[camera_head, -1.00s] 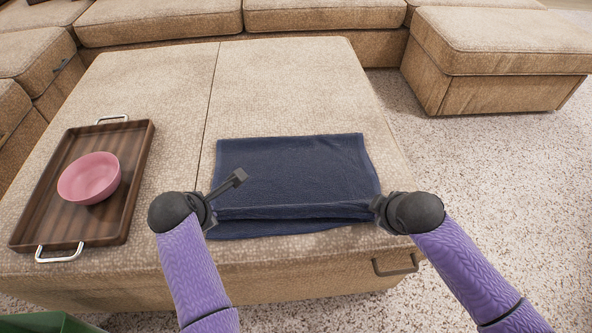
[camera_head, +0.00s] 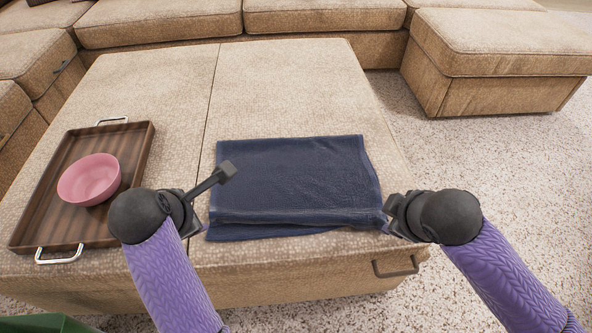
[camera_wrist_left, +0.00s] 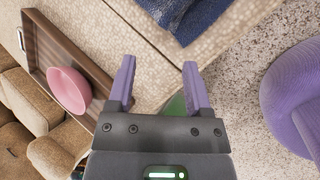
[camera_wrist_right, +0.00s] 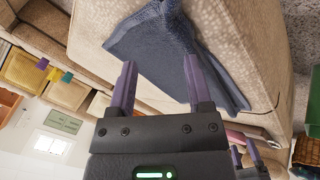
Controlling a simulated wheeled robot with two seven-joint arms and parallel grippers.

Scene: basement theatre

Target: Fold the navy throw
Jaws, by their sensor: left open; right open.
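The navy throw (camera_head: 295,180) lies flat on the tan ottoman, with an upper layer whose near edge stops short of a lower strip along the front. My left gripper (camera_head: 203,225) is open and empty, just off the throw's near left corner; the left wrist view shows the throw (camera_wrist_left: 190,15) beyond its fingers (camera_wrist_left: 157,82). My right gripper (camera_head: 385,226) is open at the near right corner. In the right wrist view the throw (camera_wrist_right: 145,50) lies beyond and partly behind its fingers (camera_wrist_right: 160,80); I cannot tell whether they touch it.
A wooden tray (camera_head: 50,215) with a pink bowl (camera_head: 90,180) sits on the ottoman (camera_head: 285,80) at left. A handle (camera_head: 397,268) is on the ottoman's front. A green object (camera_head: 45,324) shows at the bottom left. The ottoman top behind the throw is clear.

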